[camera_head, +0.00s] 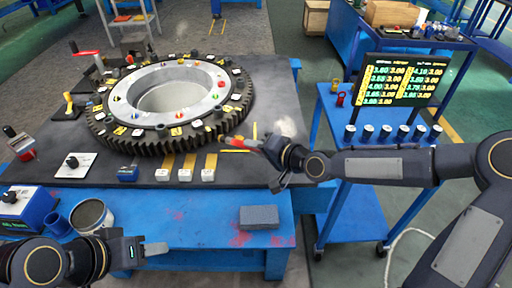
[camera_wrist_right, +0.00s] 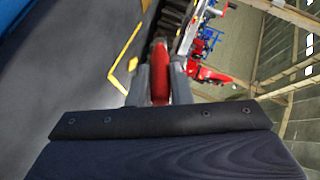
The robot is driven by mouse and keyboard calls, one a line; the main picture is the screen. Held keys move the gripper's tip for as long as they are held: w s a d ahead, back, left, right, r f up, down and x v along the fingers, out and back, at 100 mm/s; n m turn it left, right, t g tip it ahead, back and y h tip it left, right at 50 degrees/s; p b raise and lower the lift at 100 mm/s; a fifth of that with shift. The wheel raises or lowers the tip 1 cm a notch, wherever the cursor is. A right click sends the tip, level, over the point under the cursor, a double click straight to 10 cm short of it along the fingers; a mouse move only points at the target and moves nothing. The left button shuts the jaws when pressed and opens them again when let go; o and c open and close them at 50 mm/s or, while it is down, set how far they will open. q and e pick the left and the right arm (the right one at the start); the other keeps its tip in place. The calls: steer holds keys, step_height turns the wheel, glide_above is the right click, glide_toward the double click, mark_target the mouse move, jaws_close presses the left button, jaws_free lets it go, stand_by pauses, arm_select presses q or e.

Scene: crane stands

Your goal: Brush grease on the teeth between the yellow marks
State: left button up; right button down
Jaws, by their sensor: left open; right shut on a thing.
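The large dark toothed ring (camera_head: 150,146) lies on the work table, with a pale inner ring carrying small coloured tags. Yellow marks (camera_head: 236,151) lie on the table by its right front teeth; a yellow line (camera_wrist_right: 124,58) also shows in the right wrist view. My right gripper (camera_head: 248,146) is shut on a red handle (camera_wrist_right: 159,72), beside the teeth at the ring's right front. The handle's far end and any bristles are not clear. My left gripper (camera_head: 150,249) is open and empty at the lower left. A can of grey stuff (camera_head: 92,214) stands left of it.
A grey block (camera_head: 259,217) lies on the blue front ledge. Several small white blocks and yellow strips (camera_head: 190,161) lie before the ring. A blue trolley (camera_head: 345,185) with several cups and a screen (camera_head: 403,80) stands right. A blue box (camera_head: 27,211) is at left.

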mark_target(240, 143)
steer(key=shift+w+a+b, duration=0.6)
steer(key=shift+w+a, duration=0.45)
steer(key=shift+a, duration=0.1)
stand_by(0.6)
steer(key=shift+w+d+r, duration=0.15)
steer(key=shift+w+d, duration=2.55)
steer(key=shift+w, duration=0.05)
steer(key=shift+w+d+b, duration=0.45)
steer(key=shift+w+d, duration=0.85)
steer(key=shift+w, duration=0.1)
steer(key=shift+s+b, duration=0.1)
steer(key=shift+b, duration=0.2)
steer(key=shift+s+a+f+b, duration=0.2)
steer(key=shift+s+a+b, duration=0.15)
steer(key=shift+s+a, duration=0.4)
steer(key=shift+s+a+r+b, duration=0.1)
steer(key=shift+s+a+b, duration=0.6)
steer(key=shift+s+a, duration=0.95)
steer(key=shift+s+a+b, duration=0.7)
steer(key=shift+s+a, duration=0.75)
steer(key=shift+s, duration=0.35)
